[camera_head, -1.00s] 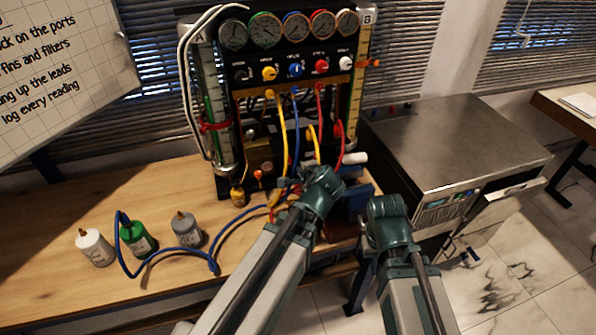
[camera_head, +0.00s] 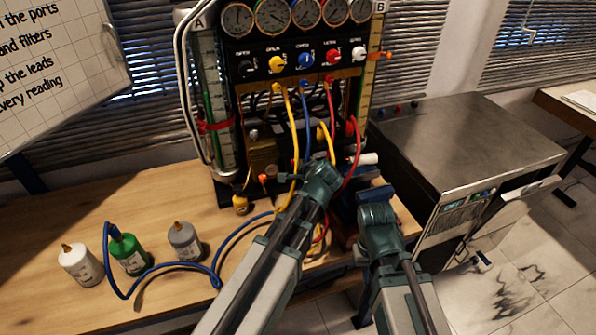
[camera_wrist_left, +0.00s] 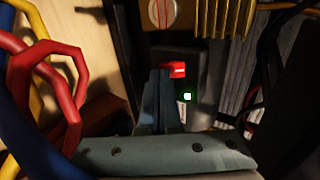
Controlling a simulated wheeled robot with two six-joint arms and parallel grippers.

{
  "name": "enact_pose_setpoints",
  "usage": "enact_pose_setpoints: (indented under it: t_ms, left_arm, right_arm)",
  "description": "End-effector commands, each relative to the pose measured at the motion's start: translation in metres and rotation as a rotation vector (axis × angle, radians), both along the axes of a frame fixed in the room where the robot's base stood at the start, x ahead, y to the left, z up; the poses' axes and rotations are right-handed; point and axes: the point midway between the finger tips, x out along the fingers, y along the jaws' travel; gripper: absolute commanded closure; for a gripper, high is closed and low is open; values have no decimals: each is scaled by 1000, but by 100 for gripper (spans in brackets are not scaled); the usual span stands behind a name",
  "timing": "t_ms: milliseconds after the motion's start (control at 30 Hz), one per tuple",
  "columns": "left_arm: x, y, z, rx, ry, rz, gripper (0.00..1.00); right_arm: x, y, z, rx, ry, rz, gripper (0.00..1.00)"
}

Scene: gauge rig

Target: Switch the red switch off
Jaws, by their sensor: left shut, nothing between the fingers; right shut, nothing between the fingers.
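The red switch (camera_wrist_left: 176,69) shows in the left wrist view on a dark housing, with a small lit green-white spot (camera_wrist_left: 187,96) below it. My left gripper (camera_wrist_left: 162,76) is shut and empty, its fingertips just beside the red switch at its lower left; I cannot tell if they touch. In the head view my left arm's wrist (camera_head: 320,180) reaches the lower front of the gauge rig (camera_head: 300,85) and hides the red switch. My right gripper (camera_head: 374,193) is shut and empty, right of the left wrist and partly hidden by its own arm.
Red, blue and yellow leads (camera_head: 307,125) hang down the rig's front; some loop close to the left gripper. White, green and grey bottles (camera_head: 185,241) and a blue cable stand and lie on the wooden bench (camera_head: 130,200). A metal cabinet (camera_head: 455,145) stands at the right.

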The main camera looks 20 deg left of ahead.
Motion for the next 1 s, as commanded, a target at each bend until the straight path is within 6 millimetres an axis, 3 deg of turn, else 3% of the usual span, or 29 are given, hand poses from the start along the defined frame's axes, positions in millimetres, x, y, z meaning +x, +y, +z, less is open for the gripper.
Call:
enact_pose_setpoints:
  t_ms: [167,333,400,1000]
  left_arm:
    - [0,0,-3,5,-7,0,100]
    - [3,3,-16,50,-72,0,100]
    - [4,3,-6,50,-72,2,100]
    - [5,4,11,50,-71,2,100]
  right_arm:
    - [0,0,-4,0,0,0,100]
    - [0,0,-32,0,0,0,100]
    - [0,0,-22,0,0,0,100]
    - [0,0,-5,0,0,0,100]
